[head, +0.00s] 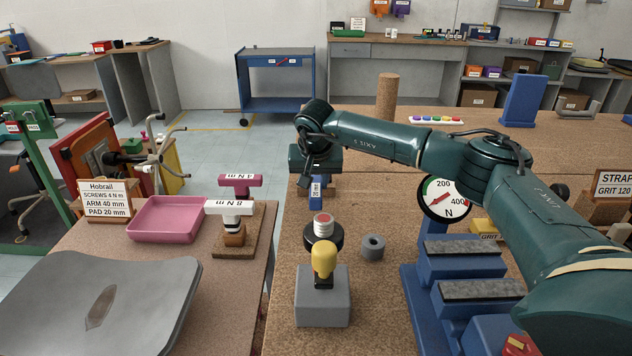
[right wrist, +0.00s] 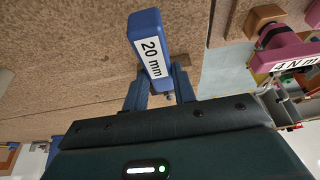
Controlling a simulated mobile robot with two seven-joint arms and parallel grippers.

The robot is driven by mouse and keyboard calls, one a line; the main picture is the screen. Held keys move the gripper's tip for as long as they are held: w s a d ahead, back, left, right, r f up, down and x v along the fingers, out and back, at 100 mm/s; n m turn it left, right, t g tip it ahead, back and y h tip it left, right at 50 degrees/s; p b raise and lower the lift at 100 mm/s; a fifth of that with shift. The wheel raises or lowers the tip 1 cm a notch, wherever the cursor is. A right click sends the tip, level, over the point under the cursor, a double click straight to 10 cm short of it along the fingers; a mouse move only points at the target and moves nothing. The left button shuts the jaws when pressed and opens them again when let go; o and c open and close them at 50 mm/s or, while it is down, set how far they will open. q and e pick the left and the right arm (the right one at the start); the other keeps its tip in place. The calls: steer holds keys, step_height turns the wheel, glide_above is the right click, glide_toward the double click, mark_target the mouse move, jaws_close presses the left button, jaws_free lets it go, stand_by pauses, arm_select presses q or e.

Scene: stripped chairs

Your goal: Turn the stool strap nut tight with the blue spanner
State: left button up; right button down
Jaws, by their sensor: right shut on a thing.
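My right gripper (head: 316,178) is at the far side of the brown bench, fingers pointing down. No stool strap nut can be picked out. A blue stand with grey pads (head: 465,262) and a dial gauge (head: 444,198) is at the right. My left gripper is not in view.
A yellow-knobbed tool on a grey block (head: 322,305), a black knob with a red-and-white top (head: 323,230) and a grey ring (head: 373,247) stand on the bench. Pink (head: 240,181) and white (head: 229,208) torque tools and a pink tray (head: 166,219) are left.

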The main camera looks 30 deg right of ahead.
steer(key=shift+w, duration=0.15)
steer(key=shift+w+d, duration=0.55)
steer(key=shift+w, duration=0.25)
stand_by(0.9)
steer(key=shift+w+d, duration=0.15)
steer(key=shift+w, duration=0.1)
steer(key=shift+r+p, duration=0.1)
steer(key=shift+p, duration=0.2)
stand_by(0.4)
stand_by(0.4)
